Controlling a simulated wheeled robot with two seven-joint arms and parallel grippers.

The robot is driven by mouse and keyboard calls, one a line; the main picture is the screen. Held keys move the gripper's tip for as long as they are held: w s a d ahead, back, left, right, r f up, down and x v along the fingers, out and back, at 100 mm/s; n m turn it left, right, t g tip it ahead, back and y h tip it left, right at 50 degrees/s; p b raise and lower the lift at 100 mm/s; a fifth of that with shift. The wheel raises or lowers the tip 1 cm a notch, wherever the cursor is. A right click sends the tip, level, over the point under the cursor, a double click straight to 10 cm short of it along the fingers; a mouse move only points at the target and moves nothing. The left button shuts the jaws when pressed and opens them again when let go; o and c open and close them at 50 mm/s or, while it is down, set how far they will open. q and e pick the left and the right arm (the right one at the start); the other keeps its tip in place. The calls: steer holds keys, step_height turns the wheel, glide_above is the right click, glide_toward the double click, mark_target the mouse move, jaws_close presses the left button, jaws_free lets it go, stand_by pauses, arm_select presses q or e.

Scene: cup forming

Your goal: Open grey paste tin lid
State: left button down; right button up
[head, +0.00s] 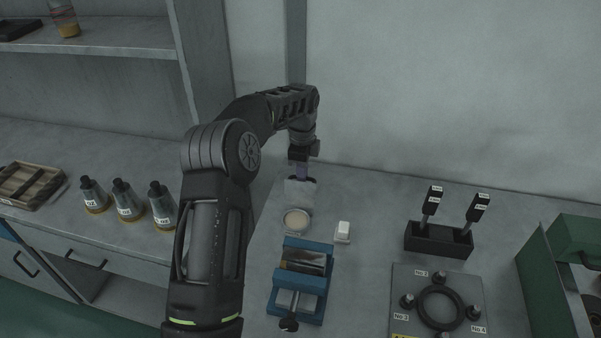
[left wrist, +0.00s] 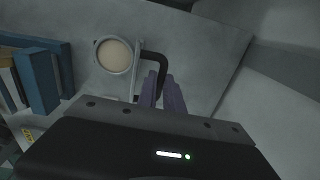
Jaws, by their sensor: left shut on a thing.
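The grey paste tin (head: 296,221) stands open on the bench, with cream-coloured paste showing inside its round rim. It also shows in the left wrist view (left wrist: 114,55). Its lid (head: 300,191) stands up at the tin's far side in the head view, and shows nearly edge-on in the left wrist view (left wrist: 137,70). A bent black handle (left wrist: 155,58) runs from the lid to my left gripper (left wrist: 162,88). The purple fingers are shut on this handle, just behind the lid in the head view (head: 302,174). My right gripper is not in view.
A blue vise (head: 302,277) sits just in front of the tin, with a small white block (head: 343,231) to the right. A black holder (head: 438,240) with two labelled tools and a grey plate (head: 400,300) with a black ring stand further right. Labelled bottles (head: 127,202) stand left.

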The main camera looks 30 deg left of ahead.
arm_select(q)
steer(key=shift+w+a+f, duration=0.15)
steer(key=shift+w+a, duration=0.15)
steer(key=shift+w, duration=0.6)
steer(key=c, duration=1.5)
jaws_free()
steer(key=r, duration=0.5)
steer(key=r+b, duration=0.1)
steer(key=r, duration=0.1)
steer(key=shift+s+d+r, duration=0.1)
steer(key=shift+s+r, duration=0.2)
steer(key=shift+r, duration=0.1)
